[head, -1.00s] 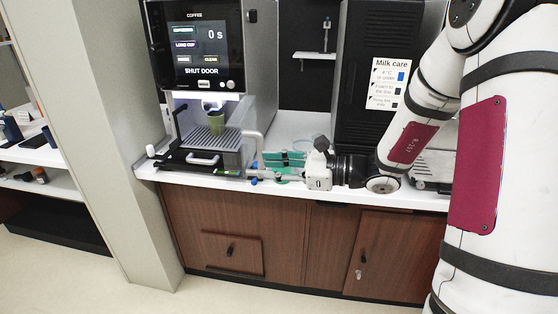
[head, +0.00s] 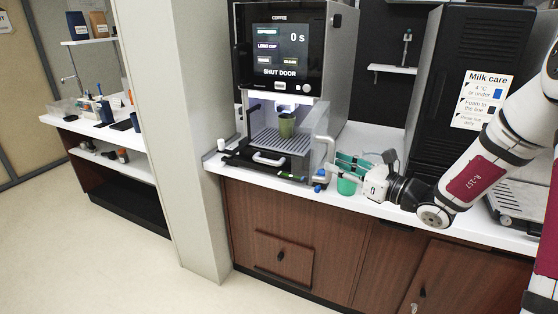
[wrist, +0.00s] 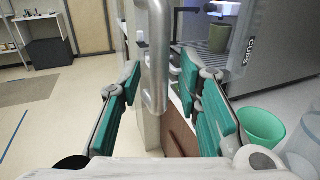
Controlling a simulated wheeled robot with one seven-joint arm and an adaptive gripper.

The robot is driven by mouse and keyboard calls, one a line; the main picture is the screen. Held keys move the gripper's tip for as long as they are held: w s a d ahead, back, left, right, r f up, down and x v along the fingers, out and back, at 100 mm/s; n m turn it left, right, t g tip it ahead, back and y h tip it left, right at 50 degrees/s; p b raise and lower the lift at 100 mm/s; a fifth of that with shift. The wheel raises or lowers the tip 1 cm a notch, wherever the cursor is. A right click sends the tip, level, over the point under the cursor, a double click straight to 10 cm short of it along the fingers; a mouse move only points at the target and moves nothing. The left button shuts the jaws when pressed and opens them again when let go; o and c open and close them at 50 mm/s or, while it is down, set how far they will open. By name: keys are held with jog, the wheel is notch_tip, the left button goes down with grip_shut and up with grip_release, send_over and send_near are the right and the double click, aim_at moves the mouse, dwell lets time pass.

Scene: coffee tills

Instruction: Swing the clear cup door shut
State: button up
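The coffee machine (head: 290,45) has a screen reading "SHUT DOOR". The door's grey bar handle (head: 329,150) is at the bay's right front. In the wrist view the handle (wrist: 155,55) stands upright between my spread teal finger pads, with gaps visible on both sides. My gripper (head: 345,165) is open, low over the counter just right of the handle. A green cup (head: 286,126) stands inside the bay.
A teal cup (head: 347,185) is beside my gripper on the white counter (head: 408,214). A dark milk unit (head: 450,70) stands right of the machine. A small white item (head: 221,145) is at the counter's left end, by a pale pillar (head: 180,120).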

aim_at(312, 163)
jog(key=shift+w+a+f, duration=0.1)
jog(key=shift+w+a, duration=0.35)
jog(key=shift+w, duration=0.1)
jog(key=shift+w+a, duration=0.15)
jog(key=shift+w, duration=0.05)
jog(key=shift+c, duration=0.8)
grip_shut()
jog(key=shift+a, duration=0.1)
jog(key=shift+w+a+b, duration=0.2)
jog(key=shift+a, duration=1.3)
jog(key=shift+w+a+b, duration=0.15)
jog(key=shift+w+a, duration=0.05)
jog(key=shift+a, duration=1.25)
